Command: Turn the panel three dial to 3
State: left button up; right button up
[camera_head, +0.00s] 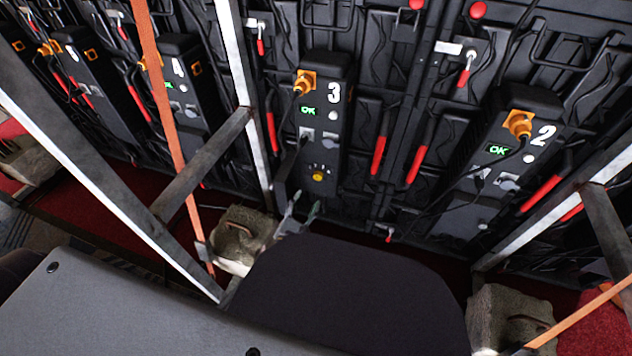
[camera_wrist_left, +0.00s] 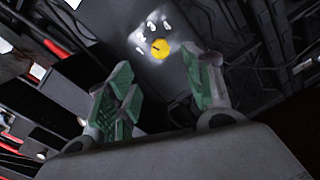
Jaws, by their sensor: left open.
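Panel three (camera_head: 325,125) is a black unit marked with a white 3 and a green OK display, near the middle of the head view. Its yellow dial (camera_head: 318,177) sits low on the panel. In the left wrist view the dial (camera_wrist_left: 160,48) shows with a dark pointer mark and white markings around it; the number it points at is too small to tell. My left gripper (camera_head: 300,211) is just below the dial, apart from it. In the left wrist view its green-padded fingers (camera_wrist_left: 165,92) are spread and empty, with the dial beyond them. My right gripper is out of view.
Panel two (camera_head: 510,150) stands to the right and panel four (camera_head: 185,90) to the left. Metal struts (camera_head: 236,60) and an orange strap (camera_head: 160,80) cross in front. Rough grey blocks (camera_head: 240,238) sit at the strut feet. Cables hang from the panels.

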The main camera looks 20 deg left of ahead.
aim_at(317, 178)
pick_arm(q)
jog(key=w, duration=0.2)
jog(key=w+b, duration=0.1)
jog(key=w, duration=0.2)
jog(key=w+b, duration=0.1)
jog(key=w, duration=0.2)
jog(key=shift+w+d, duration=0.25)
jog(key=shift+w+b, duration=0.5)
jog(key=shift+w, duration=0.6)
jog(key=shift+c, duration=0.4)
jog(key=c, duration=1)
